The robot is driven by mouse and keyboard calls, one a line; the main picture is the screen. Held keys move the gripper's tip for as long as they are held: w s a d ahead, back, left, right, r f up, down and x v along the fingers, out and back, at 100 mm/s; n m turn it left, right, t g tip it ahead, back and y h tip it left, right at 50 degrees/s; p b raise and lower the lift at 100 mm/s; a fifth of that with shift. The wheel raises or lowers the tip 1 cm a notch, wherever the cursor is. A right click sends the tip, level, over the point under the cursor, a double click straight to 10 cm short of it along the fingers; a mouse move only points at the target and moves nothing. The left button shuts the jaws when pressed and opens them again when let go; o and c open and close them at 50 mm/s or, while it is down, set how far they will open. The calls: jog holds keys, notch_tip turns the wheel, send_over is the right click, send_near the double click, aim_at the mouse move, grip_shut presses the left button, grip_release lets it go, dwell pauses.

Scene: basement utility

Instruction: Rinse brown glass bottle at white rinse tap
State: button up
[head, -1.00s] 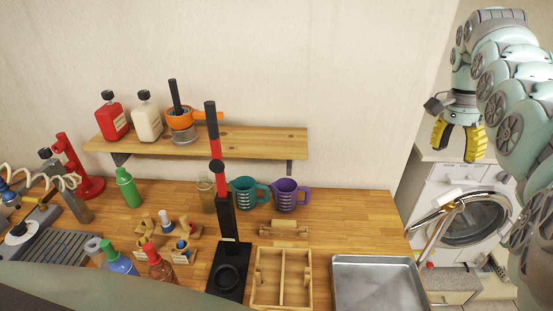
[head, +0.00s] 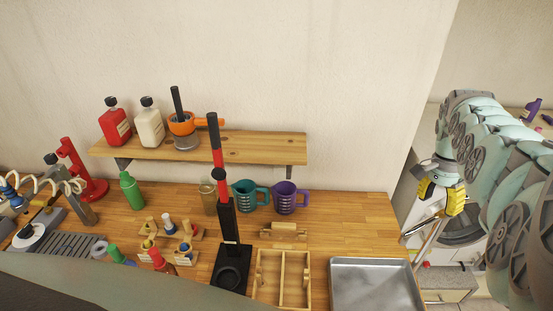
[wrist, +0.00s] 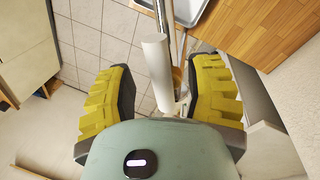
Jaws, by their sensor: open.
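A brown bottle with a red cap (head: 159,261) stands at the front left of the wooden worktop. My own body hides its lower part. At the far left is a coiled white hose (head: 42,187) with a blue part, by a grey drip tray (head: 70,245) and a white disc (head: 30,236). I cannot tell which part there is the white rinse tap. My gripper (head: 442,197) is at the far right, off the worktop and far from the bottle. In the wrist view its yellow fingers (wrist: 168,85) are apart, with nothing gripped.
A white cylinder on a rod (wrist: 157,65) shows between the fingers. A metal tray (head: 375,285), wooden divided box (head: 282,280) and tall black-red press (head: 225,215) occupy the worktop. A shelf (head: 245,147) hangs above. A white washing machine (head: 465,230) stands right.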

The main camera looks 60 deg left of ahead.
jog(key=shift+f, duration=0.35)
grip_shut()
dwell(0.5)
